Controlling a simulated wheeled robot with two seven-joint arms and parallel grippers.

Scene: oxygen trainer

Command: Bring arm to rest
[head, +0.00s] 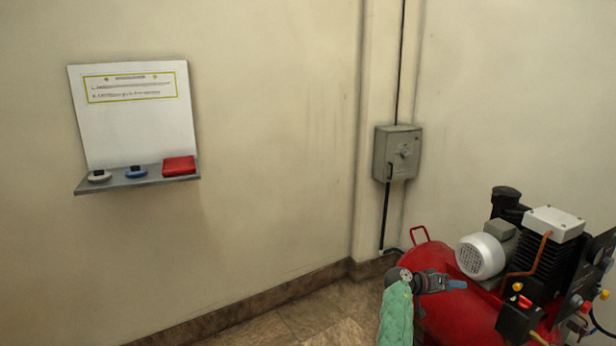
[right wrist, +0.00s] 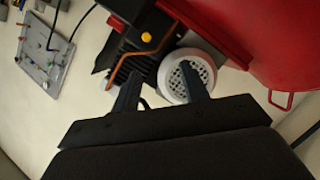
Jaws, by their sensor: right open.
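My right gripper (head: 452,284) shows at the lower right of the head view, at the end of a forearm in a green sleeve (head: 396,315). It is in front of the red compressor (head: 440,312) as seen from the head. In the right wrist view the gripper (right wrist: 163,88) has its two dark fingers apart with nothing held between them. The compressor's motor with its white round grille (right wrist: 180,80) shows behind the fingers. I cannot tell how far the fingers are from it. My left gripper is not in view.
A grey switch box (head: 396,153) hangs on the wall. A shelf (head: 130,184) at the left carries a red item (head: 179,166) and two small round items. Bare floor (head: 318,312) lies left of the compressor. A grey panel (right wrist: 45,55) shows in the wrist view.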

